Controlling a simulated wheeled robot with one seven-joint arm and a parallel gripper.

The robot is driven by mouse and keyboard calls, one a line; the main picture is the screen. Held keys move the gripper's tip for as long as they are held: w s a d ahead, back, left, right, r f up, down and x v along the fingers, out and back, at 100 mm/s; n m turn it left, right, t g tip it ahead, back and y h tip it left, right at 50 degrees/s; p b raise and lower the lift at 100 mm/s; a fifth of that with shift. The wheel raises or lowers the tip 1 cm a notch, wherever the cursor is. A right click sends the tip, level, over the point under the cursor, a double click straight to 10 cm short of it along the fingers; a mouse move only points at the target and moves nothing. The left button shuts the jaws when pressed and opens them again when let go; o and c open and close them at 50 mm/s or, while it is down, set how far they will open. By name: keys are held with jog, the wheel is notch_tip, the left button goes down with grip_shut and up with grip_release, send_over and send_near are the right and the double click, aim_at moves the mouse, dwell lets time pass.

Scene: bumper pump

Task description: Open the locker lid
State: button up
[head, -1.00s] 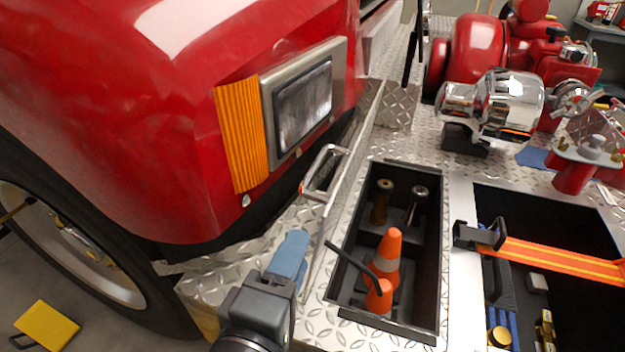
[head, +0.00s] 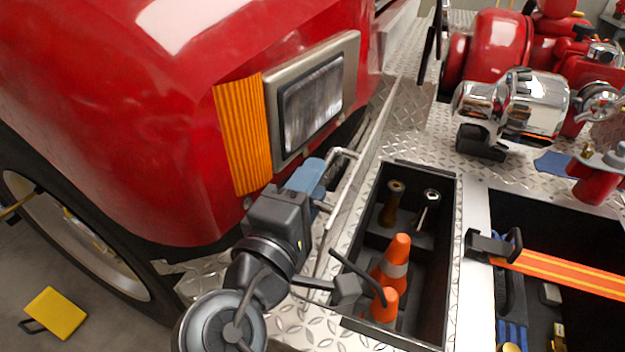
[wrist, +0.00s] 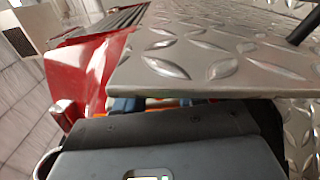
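The locker lid (head: 372,130) is a diamond-plate panel with a bar handle (head: 340,158). It stands steeply raised along the left side of the locker (head: 450,250), whose inside is exposed. My gripper (head: 314,174) is on the lid's left, handle side, between it and the truck's red front. Its blue fingertips are close to the handle; I cannot tell if they touch it. In the wrist view, the lid plate (wrist: 220,62) spans the top and its edge partly hides the blue fingers (wrist: 160,103). Their gap is not clear.
Two orange cones (head: 394,258) and metal nozzles (head: 394,200) sit inside the locker. The headlight (head: 312,98) and red bodywork are close left of my gripper. An orange strap (head: 560,268) crosses the neighbouring bay. A yellow block (head: 55,313) lies on the floor.

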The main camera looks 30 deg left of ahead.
jog(key=shift+w, duration=0.3)
grip_shut()
jog(key=shift+r, duration=0.1)
dwell(0.4)
